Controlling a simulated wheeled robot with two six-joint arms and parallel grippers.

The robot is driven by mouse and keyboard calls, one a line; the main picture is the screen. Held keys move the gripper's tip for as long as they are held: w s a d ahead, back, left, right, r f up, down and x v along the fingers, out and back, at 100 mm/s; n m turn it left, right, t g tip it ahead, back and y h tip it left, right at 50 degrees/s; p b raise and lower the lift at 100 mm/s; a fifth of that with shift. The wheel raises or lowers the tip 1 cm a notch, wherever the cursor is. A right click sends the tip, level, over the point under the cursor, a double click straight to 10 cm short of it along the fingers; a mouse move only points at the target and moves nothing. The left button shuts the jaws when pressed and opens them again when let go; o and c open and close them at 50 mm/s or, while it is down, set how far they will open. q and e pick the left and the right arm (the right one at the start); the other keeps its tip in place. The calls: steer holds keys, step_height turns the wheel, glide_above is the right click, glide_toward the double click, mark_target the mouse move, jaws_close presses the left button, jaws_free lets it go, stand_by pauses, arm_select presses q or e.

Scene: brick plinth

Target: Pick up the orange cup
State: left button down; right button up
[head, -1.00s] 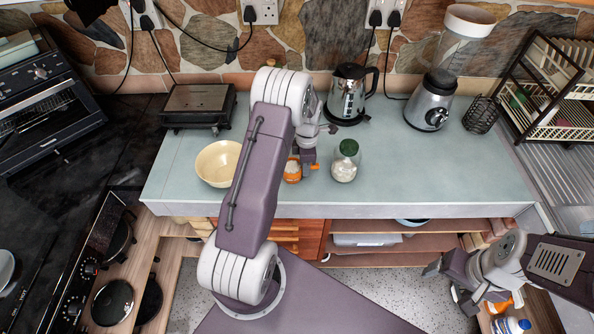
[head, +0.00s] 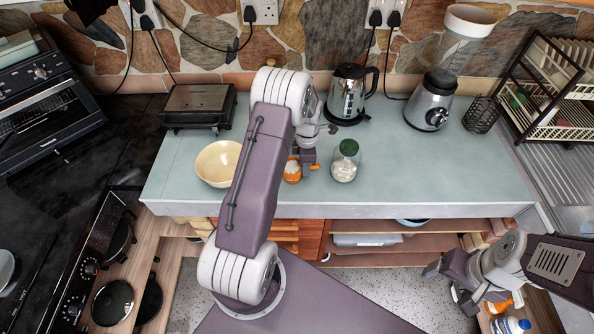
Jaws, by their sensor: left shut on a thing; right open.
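The orange cup (head: 292,177) stands on the pale blue-green counter (head: 420,165), with its handle toward the right and something whitish at its top. My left gripper (head: 303,162) is over the cup and shut on it; my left arm hides part of the fingers and of the cup's left side. My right gripper (head: 462,298) is open and empty, low at the right, below the counter's front edge and far from the cup.
A jar with a green lid (head: 345,161) stands close to the right of the cup. A cream bowl (head: 218,163) is to the left. A kettle (head: 348,93), a blender (head: 435,95) and a grill (head: 198,105) stand behind. The counter's right front is clear.

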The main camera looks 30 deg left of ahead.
arm_select(q)
steer(key=shift+r, duration=0.15)
steer(key=shift+r+b, duration=0.65)
steer(key=shift+r, duration=4.15)
